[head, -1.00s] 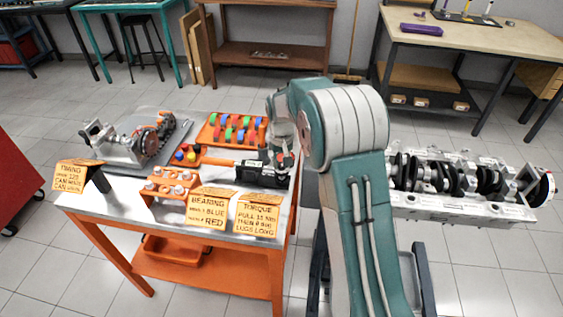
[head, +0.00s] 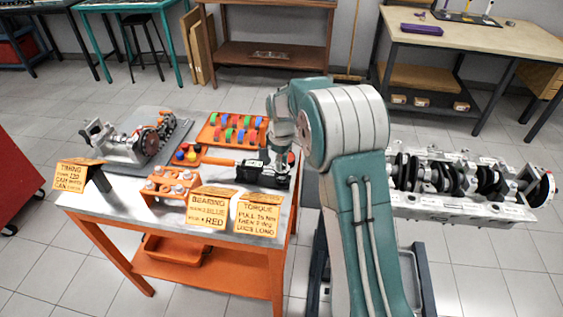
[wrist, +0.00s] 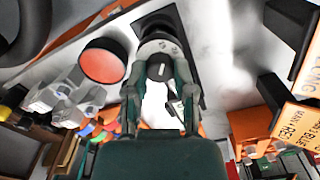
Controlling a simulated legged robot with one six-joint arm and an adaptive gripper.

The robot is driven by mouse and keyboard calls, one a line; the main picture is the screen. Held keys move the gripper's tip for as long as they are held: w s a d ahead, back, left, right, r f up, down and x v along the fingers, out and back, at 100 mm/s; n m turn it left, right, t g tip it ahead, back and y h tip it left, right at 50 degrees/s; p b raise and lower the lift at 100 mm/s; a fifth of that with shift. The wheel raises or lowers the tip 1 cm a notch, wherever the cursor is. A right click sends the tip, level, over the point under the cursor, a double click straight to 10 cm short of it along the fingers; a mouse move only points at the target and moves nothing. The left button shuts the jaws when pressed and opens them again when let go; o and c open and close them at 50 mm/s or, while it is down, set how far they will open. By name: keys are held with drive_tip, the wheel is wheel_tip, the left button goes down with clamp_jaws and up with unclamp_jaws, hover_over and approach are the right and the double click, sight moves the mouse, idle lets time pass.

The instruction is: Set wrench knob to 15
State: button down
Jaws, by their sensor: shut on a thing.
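The wrench (head: 262,175) lies on the metal-topped table, with a black boxy body and an orange handle (head: 220,161) pointing left. My gripper (head: 281,166) reaches down onto the right end of the body. In the wrist view a round dark-grey knob (wrist: 159,71) with a white mark sits between my two fingertips (wrist: 160,68). The fingers are shut on the knob from both sides. I cannot read the knob's setting. In the head view my gripper and arm hide the knob.
A red round-topped part (wrist: 103,62) stands close beside the gripper. Yellow cards, including the torque card (head: 258,216), stand along the table's front. An orange tray of coloured pieces (head: 213,137) lies behind the wrench. An engine block (head: 450,207) stands right of my arm.

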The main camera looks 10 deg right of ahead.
drive_tip(key=shift+s+f+n, duration=0.15)
drive_tip(key=shift+f+n, duration=0.05)
drive_tip(key=shift+n, duration=0.3)
drive_tip(key=shift+c, duration=2.2)
unclamp_jaws()
drive_tip(key=shift+d+r, duration=0.1)
wheel_tip(320, 180, up, 12)
drive_tip(key=shift+w, duration=0.2)
